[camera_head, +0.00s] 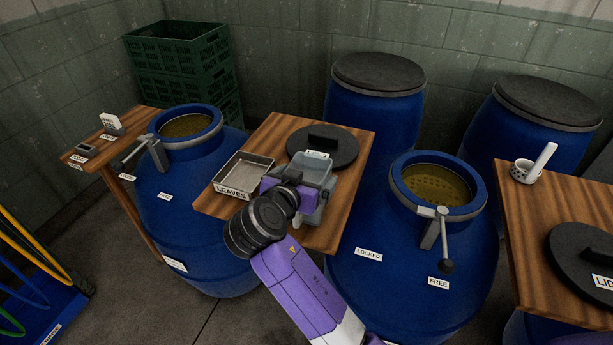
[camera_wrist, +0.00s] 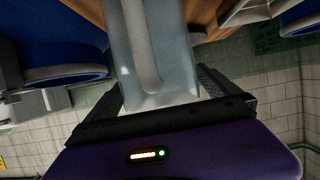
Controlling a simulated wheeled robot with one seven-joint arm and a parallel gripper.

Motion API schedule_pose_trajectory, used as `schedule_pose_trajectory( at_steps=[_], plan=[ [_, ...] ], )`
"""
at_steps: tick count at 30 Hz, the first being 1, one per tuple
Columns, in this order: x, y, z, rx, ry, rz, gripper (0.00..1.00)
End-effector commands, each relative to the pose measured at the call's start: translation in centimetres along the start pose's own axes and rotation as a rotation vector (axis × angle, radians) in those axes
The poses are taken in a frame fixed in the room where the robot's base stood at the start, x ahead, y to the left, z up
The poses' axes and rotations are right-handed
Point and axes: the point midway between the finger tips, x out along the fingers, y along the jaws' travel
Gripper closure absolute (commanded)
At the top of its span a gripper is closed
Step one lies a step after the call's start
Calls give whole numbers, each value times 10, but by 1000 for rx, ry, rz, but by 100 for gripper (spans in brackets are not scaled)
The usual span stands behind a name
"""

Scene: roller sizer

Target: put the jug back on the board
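The jug (camera_head: 316,171) is grey and see-through. In the head view it shows over the front right part of the middle wooden board (camera_head: 346,190), partly hidden by my gripper. I cannot tell whether its base touches the board. In the wrist view the jug (camera_wrist: 172,45) fills the space between my fingers, with its long handle facing the camera. My gripper (camera_head: 300,192) has its dark fingers on both sides of the jug, and they look closed against it.
A metal tray (camera_head: 243,173) labelled LEAVES and a dark round lid (camera_head: 336,146) share the board. Open blue barrels stand left (camera_head: 188,195) and right (camera_head: 400,270). Another wooden board (camera_head: 560,200) at the right bears a spotted cup (camera_head: 525,171) and a lid (camera_head: 585,258).

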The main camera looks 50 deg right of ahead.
Motion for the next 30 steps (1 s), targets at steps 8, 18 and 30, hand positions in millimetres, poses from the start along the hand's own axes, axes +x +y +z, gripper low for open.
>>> schedule_pose_trajectory(
  at_steps=[8, 18, 30],
  plan=[
    [-8, -1, -3, 0, 2, -3, 0],
    [-75, -2, -2, 1, 2, -6, 0],
    [-120, 0, -3, 1, 1, -1, 0]
  ],
)
